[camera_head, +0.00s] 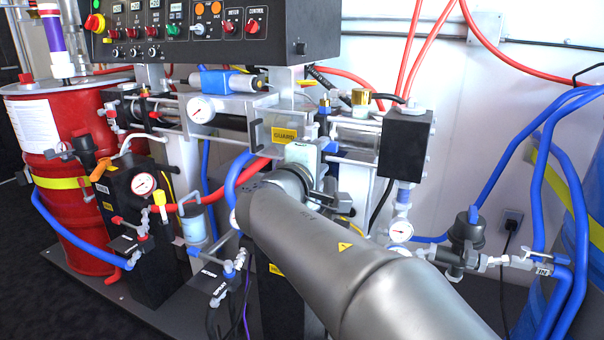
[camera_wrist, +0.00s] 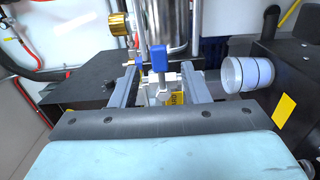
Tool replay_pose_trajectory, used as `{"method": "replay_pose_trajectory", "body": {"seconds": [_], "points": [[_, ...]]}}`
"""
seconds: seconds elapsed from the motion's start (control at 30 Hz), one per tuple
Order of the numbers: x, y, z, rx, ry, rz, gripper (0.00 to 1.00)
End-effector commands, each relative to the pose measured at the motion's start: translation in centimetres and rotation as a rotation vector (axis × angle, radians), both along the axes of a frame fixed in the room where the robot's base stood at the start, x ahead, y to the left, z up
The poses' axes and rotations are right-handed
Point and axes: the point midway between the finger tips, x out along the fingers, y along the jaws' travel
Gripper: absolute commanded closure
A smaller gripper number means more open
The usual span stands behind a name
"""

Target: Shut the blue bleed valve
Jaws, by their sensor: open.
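The blue bleed valve (camera_wrist: 159,58) shows in the wrist view as an upright blue handle on a small metal fitting. It stands between the two fingers of my gripper (camera_wrist: 160,76), nearer the far ends of the fingers. The fingers are apart, with a visible gap on each side of the handle. I cannot tell how deep the handle sits between them. In the head view my gripper (camera_head: 313,155) is at the middle of the machine, largely hidden behind my arm. I cannot pick out the valve for certain there.
A steel cylinder (camera_wrist: 168,22) and a brass knob (camera_wrist: 120,24) stand beyond the valve. A clear guard (camera_head: 262,128) and a black box (camera_head: 405,143) flank my gripper in the head view.

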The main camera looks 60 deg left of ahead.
Motion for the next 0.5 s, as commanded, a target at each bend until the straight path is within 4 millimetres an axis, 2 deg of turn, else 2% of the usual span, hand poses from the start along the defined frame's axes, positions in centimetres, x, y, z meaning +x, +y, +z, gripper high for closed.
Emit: {"method": "replay_pose_trajectory", "body": {"seconds": [0.03, 0.2, 0.33, 0.5], "points": [[-1.2, -0.9, 0.2, 0.0, 0.0, 0.004, 0.58], [-4.2, -3.2, 0.2, -0.001, 0.0, 0.003, 0.58], [-5.9, -4.6, 0.1, -0.001, 0.001, 0.002, 0.58], [-7.0, -5.5, 0.0, -0.001, 0.001, 0.001, 0.58]]}}
